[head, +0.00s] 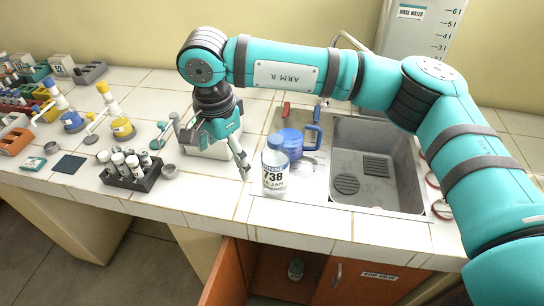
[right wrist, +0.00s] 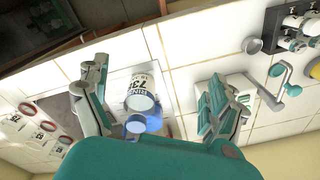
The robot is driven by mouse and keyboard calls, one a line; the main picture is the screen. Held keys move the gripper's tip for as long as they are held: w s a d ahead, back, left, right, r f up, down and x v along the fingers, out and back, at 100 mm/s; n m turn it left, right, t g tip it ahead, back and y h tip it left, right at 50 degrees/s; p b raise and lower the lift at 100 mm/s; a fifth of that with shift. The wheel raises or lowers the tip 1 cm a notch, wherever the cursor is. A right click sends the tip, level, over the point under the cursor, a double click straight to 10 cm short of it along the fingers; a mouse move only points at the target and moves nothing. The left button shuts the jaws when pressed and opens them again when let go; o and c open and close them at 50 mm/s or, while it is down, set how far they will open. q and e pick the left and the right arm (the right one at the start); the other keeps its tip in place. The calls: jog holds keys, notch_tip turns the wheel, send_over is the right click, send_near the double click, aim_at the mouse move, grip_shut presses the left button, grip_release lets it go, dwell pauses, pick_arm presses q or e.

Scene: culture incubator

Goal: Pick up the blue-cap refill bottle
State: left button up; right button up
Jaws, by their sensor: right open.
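A clear bottle (head: 273,175) with a pale blue cap and a white label marked 738 stands upright on the counter, just left of the sink. My right gripper (head: 213,152) is open and empty, to the left of the bottle and apart from it. In the right wrist view, the bottle (right wrist: 141,94) shows between the two spread fingers of my gripper (right wrist: 155,80), some way beyond them. My left gripper is not in view.
A blue jug (head: 291,142) stands close behind the bottle. The sink (head: 405,165) is at the right. A black rack of vials (head: 131,178) and a pale boxy device (head: 208,149) stand left.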

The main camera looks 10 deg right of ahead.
aim_at(270, 145)
jog(key=w+d+r+t+h, duration=0.2)
jog(key=w+d+r+h, duration=0.1)
jog(key=w+d+r, duration=0.3)
jog(key=p+x, duration=0.1)
jog(key=x, duration=0.3)
jog(key=s+p+x, duration=0.1)
jog(key=x, duration=0.3)
jog(key=s+d+p+x, duration=0.1)
jog(key=x, duration=0.3)
jog(key=shift+s+d+f, duration=0.1)
jog(key=shift+s+f, duration=0.05)
jog(key=shift+f, duration=0.25)
jog(key=p+x, duration=0.1)
jog(key=x, duration=0.1)
jog(key=p+x, duration=0.2)
jog(key=shift+s+f, duration=0.1)
jog(key=shift+f, duration=0.85)
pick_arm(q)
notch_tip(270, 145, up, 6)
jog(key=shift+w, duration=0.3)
pick_arm(e)
jog(key=shift+h, duration=0.3)
jog(key=c, duration=1.6)
